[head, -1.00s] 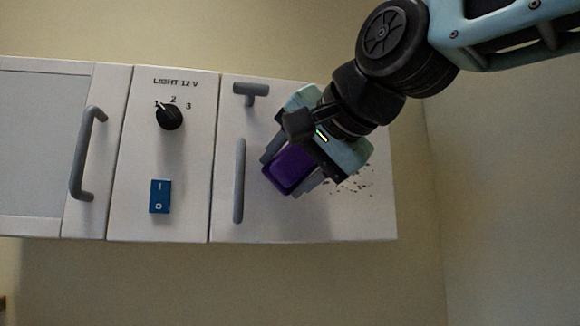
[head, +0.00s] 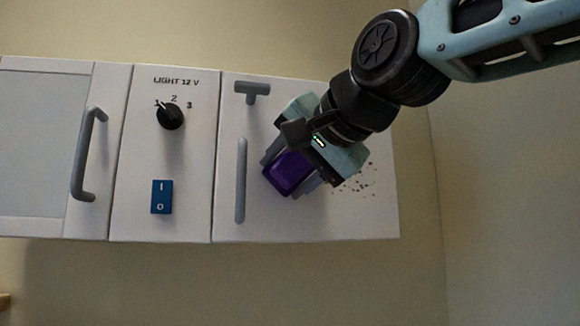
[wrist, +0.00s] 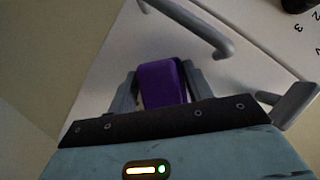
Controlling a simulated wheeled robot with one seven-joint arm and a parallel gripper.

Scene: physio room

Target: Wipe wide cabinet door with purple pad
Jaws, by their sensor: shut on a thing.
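The purple pad (head: 288,173) is clamped between the two grey fingers of my gripper (head: 290,176), in front of the right-hand cabinet door. It also shows in the wrist view (wrist: 162,84), between the fingers. The wide white door (head: 330,222) carries a long grey vertical handle (head: 240,180) at its left side and a grey T-shaped handle (head: 252,90) near its top. A patch of dark specks (head: 361,183) lies on the door just right of my gripper. I cannot tell whether the pad touches the door.
Left of the door is a panel with a black rotary knob (head: 170,116) and a blue rocker switch (head: 161,197). Further left is another door with a grey handle (head: 88,154). Bare wall (head: 495,190) lies to the right and below.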

